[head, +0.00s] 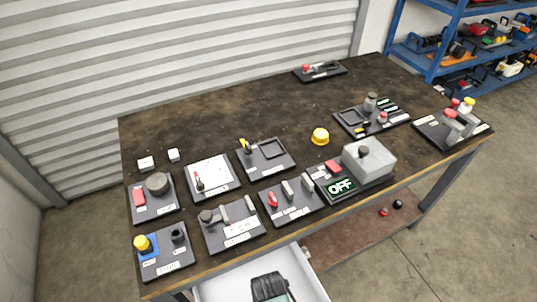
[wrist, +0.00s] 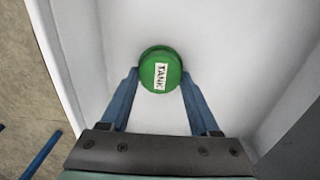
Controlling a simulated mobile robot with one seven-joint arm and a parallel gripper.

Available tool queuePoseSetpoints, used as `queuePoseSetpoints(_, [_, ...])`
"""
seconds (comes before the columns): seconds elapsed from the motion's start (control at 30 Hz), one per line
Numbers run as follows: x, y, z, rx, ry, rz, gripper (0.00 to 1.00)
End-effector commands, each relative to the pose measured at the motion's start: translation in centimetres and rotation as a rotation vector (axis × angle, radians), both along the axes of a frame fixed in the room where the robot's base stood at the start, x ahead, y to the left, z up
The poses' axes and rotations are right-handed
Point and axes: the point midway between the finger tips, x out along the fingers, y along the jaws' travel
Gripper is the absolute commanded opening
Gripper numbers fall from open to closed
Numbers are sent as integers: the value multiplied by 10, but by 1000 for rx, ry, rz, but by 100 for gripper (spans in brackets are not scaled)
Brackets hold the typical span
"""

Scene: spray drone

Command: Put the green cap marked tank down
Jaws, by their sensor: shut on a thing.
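The green cap marked TANK (wrist: 161,70) shows in the wrist view with its white label facing the camera. My gripper (wrist: 160,76) is shut on it, one blue finger on each side. Below and around the cap is the white floor of an open drawer (wrist: 220,35). I cannot tell whether the cap touches that floor. In the head view my gripper (head: 271,288) is inside the white drawer (head: 312,280) under the table's front edge, and the cap is hidden there.
The dark table (head: 235,110) carries several black panels with knobs and levers, a grey box (head: 369,160) by an OFF display, and a yellow cap (head: 320,136). The drawer walls rise close around my gripper. The table's back middle is clear. A blue shelf (head: 435,60) stands at the right.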

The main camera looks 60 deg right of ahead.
Motion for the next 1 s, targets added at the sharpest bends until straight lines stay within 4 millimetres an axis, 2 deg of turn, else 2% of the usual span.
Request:
queuePoseSetpoints(0.17, [0,0,-4,0,0,0,6])
queuePoseSetpoints(0.2, [0,0,-3,0,0,0,66])
queuePoseSetpoints(0.33, [0,0,-3,1,1,0,89])
queuePoseSetpoints(0.37, [0,0,-3,1,1,0,92])
queuePoseSetpoints(0.63, [0,0,-2,1,1,0,92])
queuePoseSetpoints(0.77, [0,0,7,0,0,0,92])
queuePoseSetpoints(1.0, [1,0,55,-2,-3,1,92])
